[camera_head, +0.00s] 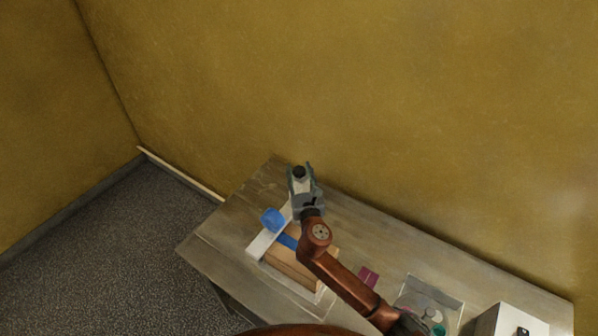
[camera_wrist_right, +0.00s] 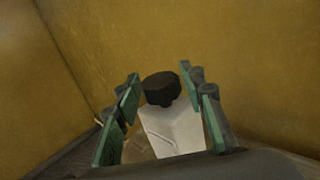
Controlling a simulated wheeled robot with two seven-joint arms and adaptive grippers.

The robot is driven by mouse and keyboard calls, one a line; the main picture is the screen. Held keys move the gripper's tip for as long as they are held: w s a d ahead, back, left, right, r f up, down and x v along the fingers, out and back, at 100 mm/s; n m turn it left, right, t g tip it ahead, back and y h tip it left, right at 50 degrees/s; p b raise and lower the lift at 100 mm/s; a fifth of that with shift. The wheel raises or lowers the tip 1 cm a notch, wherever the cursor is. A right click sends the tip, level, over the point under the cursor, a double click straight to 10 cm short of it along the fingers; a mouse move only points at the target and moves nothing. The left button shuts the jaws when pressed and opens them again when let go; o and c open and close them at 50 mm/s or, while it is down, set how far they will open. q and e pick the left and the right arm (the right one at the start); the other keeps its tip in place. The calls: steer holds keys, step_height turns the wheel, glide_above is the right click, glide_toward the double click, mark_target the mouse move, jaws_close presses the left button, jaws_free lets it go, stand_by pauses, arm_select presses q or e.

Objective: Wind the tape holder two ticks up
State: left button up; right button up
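A black faceted knob (camera_wrist_right: 161,88) sits on top of a pale upright piece (camera_wrist_right: 176,128) in the right wrist view. In the head view the knob (camera_head: 299,172) shows at the far end of my right arm. My right gripper (camera_wrist_right: 160,95) is open, with one green-padded finger on each side of the knob and a visible gap to each. A blue round part (camera_head: 271,219) and a blue bar (camera_head: 288,241) show beside a white strip (camera_head: 267,242) on a wooden block (camera_head: 292,268). I cannot tell which part is the tape holder. My left gripper is out of view.
The grey wooden table (camera_head: 215,245) stands near the yellow wall (camera_head: 400,110). A dark pink block (camera_head: 368,276), a clear tray (camera_head: 455,306) with small items and a white box (camera_head: 510,320) are to the right. The table's left end is clear.

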steer(key=c, duration=0.8)
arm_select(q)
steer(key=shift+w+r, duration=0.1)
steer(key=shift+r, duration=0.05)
